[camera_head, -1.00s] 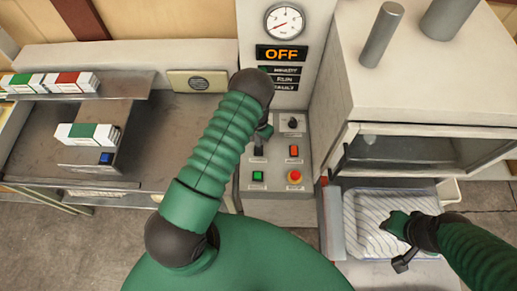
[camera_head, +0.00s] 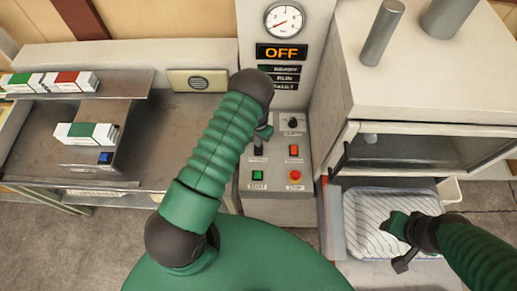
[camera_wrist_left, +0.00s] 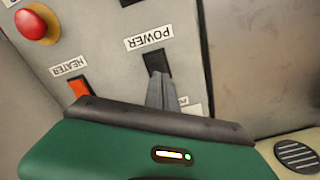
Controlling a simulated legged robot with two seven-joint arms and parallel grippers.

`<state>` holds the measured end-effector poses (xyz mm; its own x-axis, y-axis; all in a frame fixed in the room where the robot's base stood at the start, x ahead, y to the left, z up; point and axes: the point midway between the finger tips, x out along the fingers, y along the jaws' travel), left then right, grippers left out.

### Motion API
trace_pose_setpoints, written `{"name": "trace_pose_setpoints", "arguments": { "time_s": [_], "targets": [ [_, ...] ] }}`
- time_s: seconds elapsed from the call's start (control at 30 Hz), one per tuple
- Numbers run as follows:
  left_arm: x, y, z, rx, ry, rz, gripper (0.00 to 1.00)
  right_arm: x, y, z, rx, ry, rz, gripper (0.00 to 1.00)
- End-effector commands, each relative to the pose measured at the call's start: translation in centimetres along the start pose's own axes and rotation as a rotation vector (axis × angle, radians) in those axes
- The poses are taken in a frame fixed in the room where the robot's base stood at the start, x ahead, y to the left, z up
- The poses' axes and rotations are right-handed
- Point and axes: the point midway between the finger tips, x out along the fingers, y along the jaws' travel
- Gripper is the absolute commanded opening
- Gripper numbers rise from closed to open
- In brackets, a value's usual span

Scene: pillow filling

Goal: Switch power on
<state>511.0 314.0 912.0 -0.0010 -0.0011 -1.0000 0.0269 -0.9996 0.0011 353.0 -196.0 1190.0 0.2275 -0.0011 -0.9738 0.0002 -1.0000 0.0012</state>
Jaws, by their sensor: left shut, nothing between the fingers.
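The control panel (camera_head: 277,200) stands in the middle of the head view, below a display (camera_head: 282,53) that reads OFF. The dark POWER switch (camera_head: 259,150) is at the panel's left; in the left wrist view it is a black rocker (camera_wrist_left: 155,62) beside its POWER label. My left gripper (camera_head: 266,132) is at the panel, partly hidden by its own wrist. In the left wrist view its fingers (camera_wrist_left: 161,85) are shut and empty, tips at the switch's edge; I cannot tell whether they touch. My right gripper (camera_head: 403,263) is over the striped fabric, its finger gap unclear.
The orange HEATER switch (camera_head: 294,151), green start button (camera_head: 257,175) and red stop button (camera_head: 295,175) are close by on the panel. A machine (camera_head: 420,75) with an open front is at right, above striped fabric (camera_head: 365,225). A shelf with boxes (camera_head: 85,134) is at left.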

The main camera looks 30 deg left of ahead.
Motion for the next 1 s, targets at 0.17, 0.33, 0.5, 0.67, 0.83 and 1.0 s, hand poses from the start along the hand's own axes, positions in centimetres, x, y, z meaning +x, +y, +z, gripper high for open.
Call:
{"name": "trace_pose_setpoints", "arguments": {
  "time_s": [0.17,0.33,0.5,0.67,0.83,1.0],
  "targets": [
    [0.4,0.0,0.0,0.0,0.0,0.0,0.0,0.3,0.0,0.1,0.0,0.0,0.0,0.36],
    [0.6,0.0,0.0,0.0,0.0,0.0,0.0,0.6,0.0,0.1,0.0,0.0,0.0,0.36],
    [0.9,0.0,0.0,0.0,0.0,0.0,0.0,0.8,0.0,0.2,0.0,0.0,0.0,0.36],
    [1.1,0.0,0.0,0.0,-0.001,0.0,0.0,1.0,0.0,0.2,0.0,0.0,0.0,0.36],
    [0.3,0.0,0.0,0.001,0.0,0.0,0.0,0.4,0.0,0.1,0.0,0.0,0.0,0.36],
    [-1.4,0.0,0.0,0.001,0.0,0.001,0.0,-0.7,0.0,-0.2,0.0,0.0,0.0,0.36]
  ]
}}
